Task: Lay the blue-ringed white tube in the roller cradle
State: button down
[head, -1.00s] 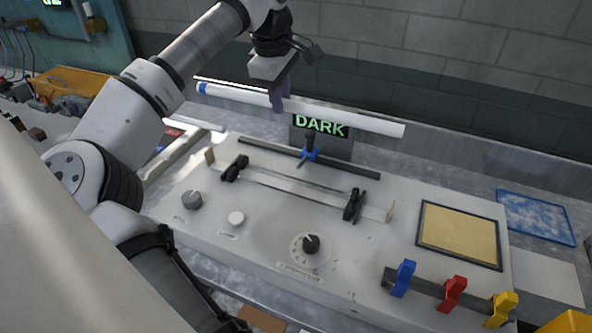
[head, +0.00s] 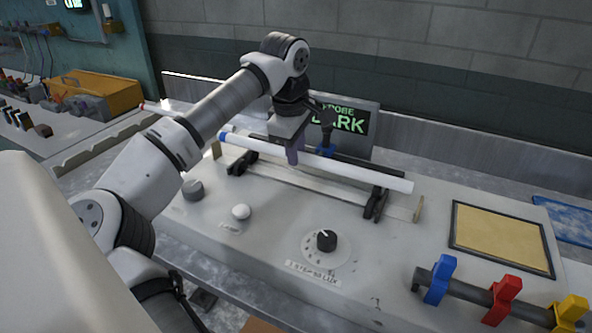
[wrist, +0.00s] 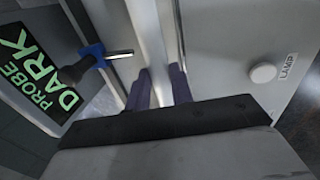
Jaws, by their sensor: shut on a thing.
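The white tube (head: 345,170) has a blue ring (head: 224,137) at its left end. My gripper (head: 293,155) points down and is shut on the tube left of its middle. In the wrist view, the purple fingers (wrist: 160,90) sit on either side of the tube (wrist: 150,45). The roller cradle has a black left support (head: 240,164) and a black right support (head: 375,203) on the pale console.
Behind the tube stand a dark display (head: 345,118) reading PROBE DARK and a blue-clamped probe (head: 326,148). A dial (head: 327,240), a white lamp button (head: 241,211) and a grey knob (head: 193,190) are in front. Blue, red and yellow levers (head: 505,295) and a tan pad (head: 502,238) are at right.

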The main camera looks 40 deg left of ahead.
notch_tip(320, 180, down, 3)
jog(key=shift+f+b, duration=0.2)
jog(key=shift+b, duration=0.65)
jog(key=shift+r, duration=0.1)
jog(key=c, duration=1.7)
grip_release()
jog(key=o, duration=0.5)
jog(key=shift+c, duration=0.2)
notch_tip(320, 180, up, 12)
jog(key=s, duration=0.2)
jog(key=shift+s+d, duration=0.15)
jog(key=shift+d, duration=0.1)
